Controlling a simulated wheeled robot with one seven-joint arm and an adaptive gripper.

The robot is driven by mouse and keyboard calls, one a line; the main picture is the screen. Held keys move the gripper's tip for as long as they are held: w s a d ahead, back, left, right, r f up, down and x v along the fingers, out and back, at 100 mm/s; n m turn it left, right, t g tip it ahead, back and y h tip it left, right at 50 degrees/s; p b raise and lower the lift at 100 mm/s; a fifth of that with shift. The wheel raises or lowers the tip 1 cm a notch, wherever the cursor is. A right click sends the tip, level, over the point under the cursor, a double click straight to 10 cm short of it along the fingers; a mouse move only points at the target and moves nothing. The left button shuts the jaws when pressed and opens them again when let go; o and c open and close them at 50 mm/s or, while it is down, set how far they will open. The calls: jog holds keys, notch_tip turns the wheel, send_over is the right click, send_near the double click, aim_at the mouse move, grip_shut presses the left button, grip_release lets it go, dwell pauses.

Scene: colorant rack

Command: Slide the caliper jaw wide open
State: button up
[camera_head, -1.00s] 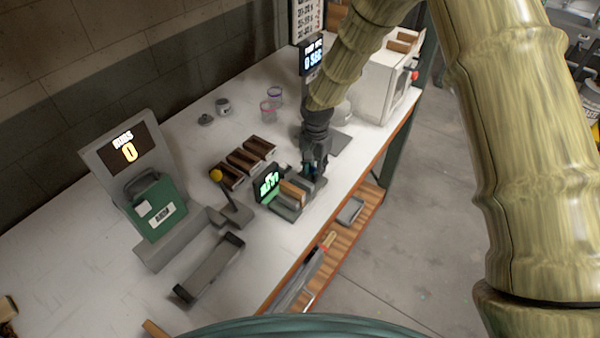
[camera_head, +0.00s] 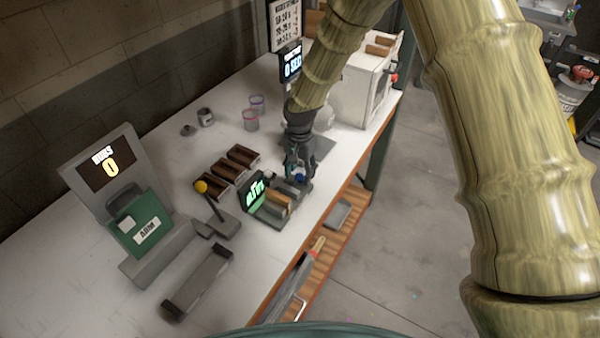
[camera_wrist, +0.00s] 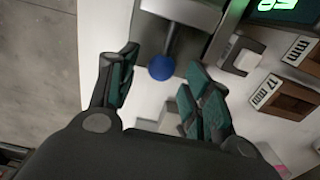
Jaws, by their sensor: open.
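The caliper is a grey bench device (camera_head: 268,218) with a lit green display (camera_head: 256,190) and a tan block (camera_head: 279,198) in it, near the table's front edge. In the wrist view, a grey block (camera_wrist: 190,12) carries a dark stem ending in a round blue knob (camera_wrist: 161,67). I take it to be the jaw's handle. My gripper (camera_head: 298,172) is over the caliper's right end. In the wrist view my gripper (camera_wrist: 163,72) is open, its fingers on either side of the knob with gaps visible. Whether they touch it is unclear.
Brown trays (camera_head: 225,170) stand behind the caliper; the wrist view shows a "17 mm" label (camera_wrist: 267,91). A yellow-knobbed lever (camera_head: 201,187) is left of it. A green case (camera_head: 142,225) and display stand further left. A white machine (camera_head: 362,88) stands at right.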

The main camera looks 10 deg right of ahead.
notch_tip(320, 180, up, 11)
dwell(0.4)
jog(key=shift+f, duration=0.1)
dwell(0.3)
